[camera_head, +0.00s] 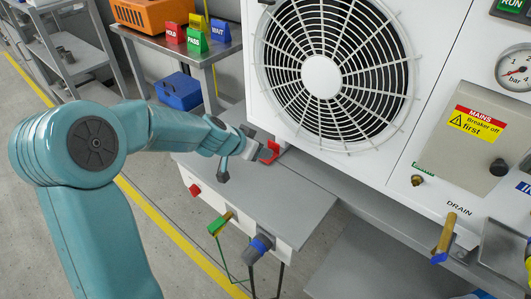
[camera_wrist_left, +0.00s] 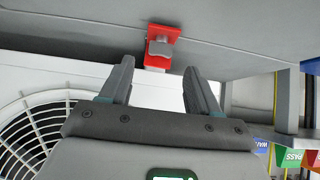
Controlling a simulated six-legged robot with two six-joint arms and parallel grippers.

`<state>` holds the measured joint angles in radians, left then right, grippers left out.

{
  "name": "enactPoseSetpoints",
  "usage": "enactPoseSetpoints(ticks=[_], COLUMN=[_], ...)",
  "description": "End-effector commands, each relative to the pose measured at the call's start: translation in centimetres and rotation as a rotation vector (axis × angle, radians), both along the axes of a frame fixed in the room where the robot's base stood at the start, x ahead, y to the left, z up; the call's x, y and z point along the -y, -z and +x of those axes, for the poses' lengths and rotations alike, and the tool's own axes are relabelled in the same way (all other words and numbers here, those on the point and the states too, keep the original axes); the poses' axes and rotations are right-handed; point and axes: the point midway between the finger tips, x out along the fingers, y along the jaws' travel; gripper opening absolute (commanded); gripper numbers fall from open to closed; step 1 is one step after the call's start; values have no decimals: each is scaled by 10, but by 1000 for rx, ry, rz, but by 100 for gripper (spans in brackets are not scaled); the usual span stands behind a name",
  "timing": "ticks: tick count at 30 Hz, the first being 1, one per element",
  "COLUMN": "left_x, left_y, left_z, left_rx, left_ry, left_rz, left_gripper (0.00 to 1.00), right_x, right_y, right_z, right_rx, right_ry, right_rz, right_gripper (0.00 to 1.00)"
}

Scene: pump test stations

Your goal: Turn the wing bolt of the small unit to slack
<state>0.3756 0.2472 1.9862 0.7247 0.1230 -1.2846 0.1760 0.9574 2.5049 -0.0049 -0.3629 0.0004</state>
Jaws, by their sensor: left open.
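A red bracket (camera_head: 270,151) with a grey wing-shaped piece stands on the grey bench at the foot of the white fan unit. In the left wrist view the grey wing (camera_wrist_left: 161,48) lies across the face of the red bracket (camera_wrist_left: 158,62); I take it for the wing bolt. My left gripper (camera_head: 257,138) is just left of the bracket in the head view. In the left wrist view its two fingers (camera_wrist_left: 159,75) are apart and empty, with the bracket beyond and between the tips. Whether they touch it I cannot tell.
The fan guard (camera_head: 335,68) is close beside the gripper. The grey bench top (camera_head: 275,196) is bare, with green and blue handles (camera_head: 220,223) at its front. A side table (camera_head: 206,48) holds coloured signs and an orange box (camera_head: 150,14). A drain valve (camera_head: 445,236) is at right.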

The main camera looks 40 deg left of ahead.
Motion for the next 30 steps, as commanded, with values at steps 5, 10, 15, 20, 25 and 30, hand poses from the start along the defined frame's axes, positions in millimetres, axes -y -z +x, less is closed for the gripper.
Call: enactPoseSetpoints(ticks=[5, 10, 15, 20, 25, 30], left_x=[2, 2, 2, 2, 2, 2], left_y=[26, 37, 39, 39, 39, 39], left_z=[25, 37, 41, 42, 42, 42], left_rx=[-1, -1, 0, 0, 0, -1], left_ry=[1, 1, 0, 1, 0, -2], left_rz=[-1, -1, 0, 1, 0, -1], left_gripper=[62, 62, 62, 62, 6, 6], right_x=[0, 0, 0, 0, 0, 0], right_y=[9, 11, 11, 11, 11, 10], right_z=[0, 0, 0, 0, 0, 0], right_rx=[0, 0, 0, 0, 0, 0], right_ry=[0, 0, 0, 0, 0, 0], right_rz=[0, 0, 0, 0, 0, 0], right_gripper=[43, 43, 43, 43, 43, 43])
